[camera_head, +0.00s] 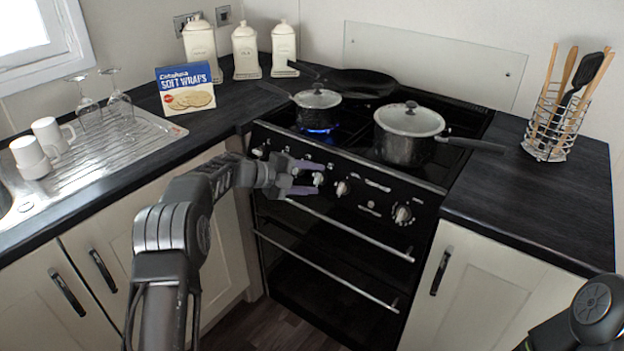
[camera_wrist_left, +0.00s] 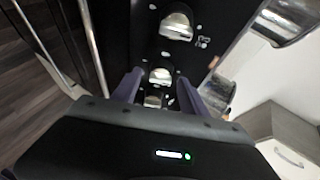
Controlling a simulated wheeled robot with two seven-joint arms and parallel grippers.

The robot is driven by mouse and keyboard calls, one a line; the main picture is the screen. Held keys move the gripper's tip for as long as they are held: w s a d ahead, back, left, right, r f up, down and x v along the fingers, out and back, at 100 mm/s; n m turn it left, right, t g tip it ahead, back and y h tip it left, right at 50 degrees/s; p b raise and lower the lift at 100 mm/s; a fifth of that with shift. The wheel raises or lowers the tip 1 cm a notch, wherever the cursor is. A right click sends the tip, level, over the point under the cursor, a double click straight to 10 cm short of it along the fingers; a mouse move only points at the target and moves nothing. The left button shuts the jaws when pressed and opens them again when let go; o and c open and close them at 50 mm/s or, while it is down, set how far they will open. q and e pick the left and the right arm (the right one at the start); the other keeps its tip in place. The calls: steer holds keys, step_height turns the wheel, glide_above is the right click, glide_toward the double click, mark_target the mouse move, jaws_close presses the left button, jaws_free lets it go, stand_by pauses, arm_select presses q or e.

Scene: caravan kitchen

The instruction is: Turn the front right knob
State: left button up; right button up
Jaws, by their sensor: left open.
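The black stove's front panel carries a row of silver knobs. My left gripper (camera_head: 305,178) is open at this panel, its purple fingers on either side of a knob (camera_head: 318,179); I cannot tell if they touch it. Another knob (camera_head: 342,188) sits just right of the fingers, and a larger one (camera_head: 402,214) farther right. In the left wrist view the open left gripper (camera_wrist_left: 156,89) has a knob (camera_wrist_left: 160,76) and a partly hidden lower knob (camera_wrist_left: 152,101) between its fingers. A farther knob (camera_wrist_left: 176,26) shows above. My right gripper is out of view.
A small lidded pot (camera_head: 317,105) stands over a blue flame (camera_head: 318,130). A large pot (camera_head: 408,135) and a black frying pan (camera_head: 358,83) stand on the hob. Oven handle bars (camera_head: 345,228) run below the knobs. A utensil rack (camera_head: 548,138) stands on the right counter.

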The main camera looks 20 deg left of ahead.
arm_select(q)
steer(key=v, duration=0.7)
steer(key=shift+s+a, duration=0.2)
steer(key=shift+s, duration=0.05)
steer(key=shift+w, duration=0.1)
